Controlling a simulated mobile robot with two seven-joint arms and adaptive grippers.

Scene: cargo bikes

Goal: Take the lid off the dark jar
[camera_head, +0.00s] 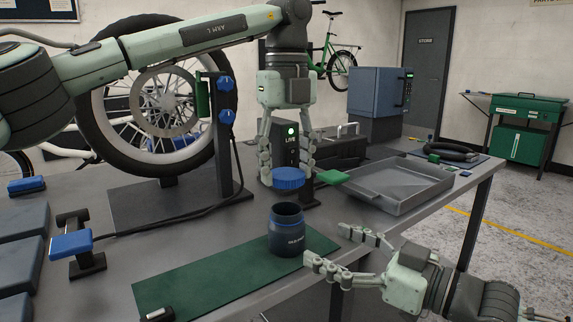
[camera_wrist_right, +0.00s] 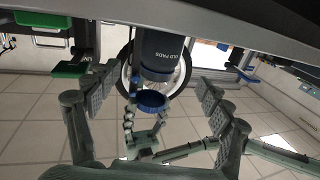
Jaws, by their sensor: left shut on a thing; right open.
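The dark jar (camera_head: 286,238) stands upright and open-topped on the green mat (camera_head: 190,284). In the right wrist view the jar (camera_wrist_right: 158,52) appears upside down, with light lettering. The blue lid (camera_head: 288,180) is above the jar, with a visible gap between them; it also shows in the right wrist view (camera_wrist_right: 151,102). My left gripper (camera_head: 287,173) points down, shut on the lid from both sides. My right gripper (camera_head: 327,246) is open and empty, just right of the jar, fingers pointing at it; whether it touches cannot be told.
A grey tray (camera_head: 392,205) with a green piece (camera_head: 332,177) at its left corner lies to the right. Behind the lid stands a dark box marked LIVE (camera_head: 291,142). A wheel on a stand (camera_head: 160,115) and a blue-handled clamp (camera_head: 75,243) are at left.

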